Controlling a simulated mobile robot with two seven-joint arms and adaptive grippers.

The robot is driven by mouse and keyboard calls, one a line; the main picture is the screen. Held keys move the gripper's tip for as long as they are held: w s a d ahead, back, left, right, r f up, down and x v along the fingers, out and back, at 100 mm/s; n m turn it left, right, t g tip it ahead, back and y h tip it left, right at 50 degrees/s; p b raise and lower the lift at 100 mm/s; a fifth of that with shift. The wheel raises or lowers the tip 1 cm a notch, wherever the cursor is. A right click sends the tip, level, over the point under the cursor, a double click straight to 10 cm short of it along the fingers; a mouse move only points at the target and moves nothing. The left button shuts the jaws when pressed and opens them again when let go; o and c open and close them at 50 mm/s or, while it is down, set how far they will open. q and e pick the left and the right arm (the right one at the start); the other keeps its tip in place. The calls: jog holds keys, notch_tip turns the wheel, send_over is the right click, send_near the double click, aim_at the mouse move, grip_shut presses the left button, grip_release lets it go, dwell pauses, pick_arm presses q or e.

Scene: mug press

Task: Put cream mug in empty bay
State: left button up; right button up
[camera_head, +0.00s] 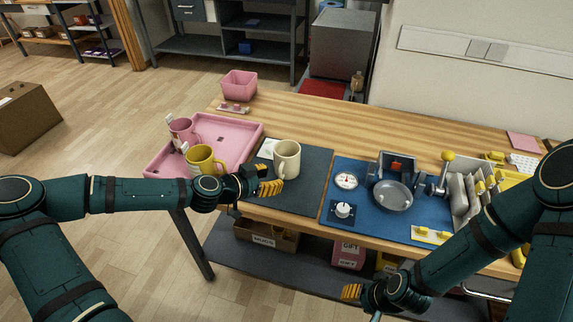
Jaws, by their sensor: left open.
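The cream mug (287,161) stands upright on the dark grey mat (313,186), its handle towards the left. My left gripper (267,181) is open at the near left of the mug, its yellow fingertips close to the mug's lower side. I cannot tell whether they touch it. The pink tray (235,130) at the left end of the table holds a pink mug (181,132) and a yellow mug (200,161). The bare far right part of the tray shows no mug. My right gripper (354,292) is low in front of the table, its jaw opening unclear.
A blue mat (335,203) to the right carries a press with a grey round plate (393,196), a gauge (346,181) and a knob (342,210). A pink bin (239,84) stands at the back left. The wooden table's back strip is mostly clear.

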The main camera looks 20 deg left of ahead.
aim_at(280, 175)
pick_arm(q)
jog(key=x, duration=0.4)
jog(key=shift+w+b, duration=0.1)
jog(key=shift+b, duration=0.25)
grip_shut()
